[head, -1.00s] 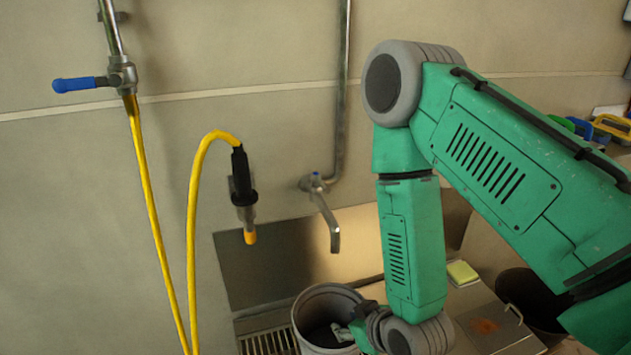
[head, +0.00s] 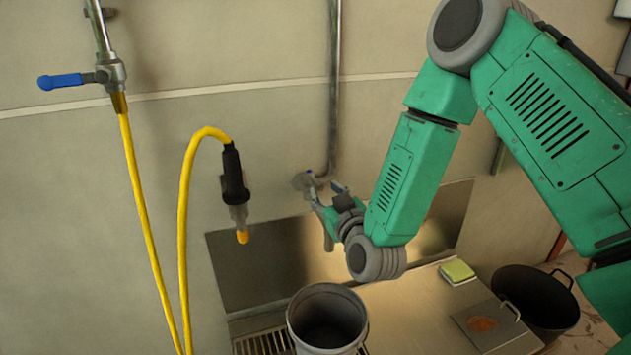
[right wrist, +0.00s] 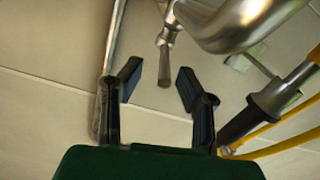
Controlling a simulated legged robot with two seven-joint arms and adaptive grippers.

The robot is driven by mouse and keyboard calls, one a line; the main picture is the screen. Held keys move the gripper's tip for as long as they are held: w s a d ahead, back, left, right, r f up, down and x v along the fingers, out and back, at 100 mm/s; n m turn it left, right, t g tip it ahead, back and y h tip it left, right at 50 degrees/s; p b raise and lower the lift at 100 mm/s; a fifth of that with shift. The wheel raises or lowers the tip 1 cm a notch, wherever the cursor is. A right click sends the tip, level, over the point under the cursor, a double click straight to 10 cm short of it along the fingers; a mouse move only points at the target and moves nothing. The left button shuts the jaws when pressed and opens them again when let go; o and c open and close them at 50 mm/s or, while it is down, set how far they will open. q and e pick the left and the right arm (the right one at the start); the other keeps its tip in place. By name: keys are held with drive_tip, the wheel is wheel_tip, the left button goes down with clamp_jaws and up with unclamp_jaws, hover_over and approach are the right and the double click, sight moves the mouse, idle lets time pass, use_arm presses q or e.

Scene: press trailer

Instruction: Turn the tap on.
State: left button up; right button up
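The wall tap (head: 303,181) is at the lower end of a vertical metal pipe, with its spout mostly hidden behind my right gripper in the head view. My right gripper (head: 325,194) is up at the tap. In the right wrist view my right gripper (right wrist: 159,84) is open, its two dark fingers apart with nothing held. A short metal handle (right wrist: 166,58) points down from the tap body (right wrist: 228,22) toward the gap between the fingertips. I cannot tell if a finger touches it. My left gripper is not in view.
A valve with a blue lever (head: 60,81) and a yellow hose (head: 143,215) are on the wall at left. The hose's black nozzle (head: 234,178) hangs left of the tap. A grey bucket (head: 361,318) stands below. A yellow sponge (head: 457,270) and black bin (head: 550,305) are at right.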

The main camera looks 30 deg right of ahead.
sight(312, 180)
drive_tip(key=x, duration=0.2)
drive_tip(key=a+x, duration=0.1)
drive_tip(key=x, duration=0.2)
drive_tip(key=shift+w+a+r+b, duration=0.1)
drive_tip(key=shift+w+r+b, duration=0.05)
drive_tip(key=shift+w+b, duration=0.25)
drive_tip(key=shift+w, duration=0.3)
drive_tip(key=shift+w+d, duration=0.15)
drive_tip(key=shift+d, duration=0.55)
drive_tip(key=shift+a, duration=0.15)
drive_tip(key=c, duration=0.6)
drive_tip(key=shift+a, duration=0.25)
clamp_jaws()
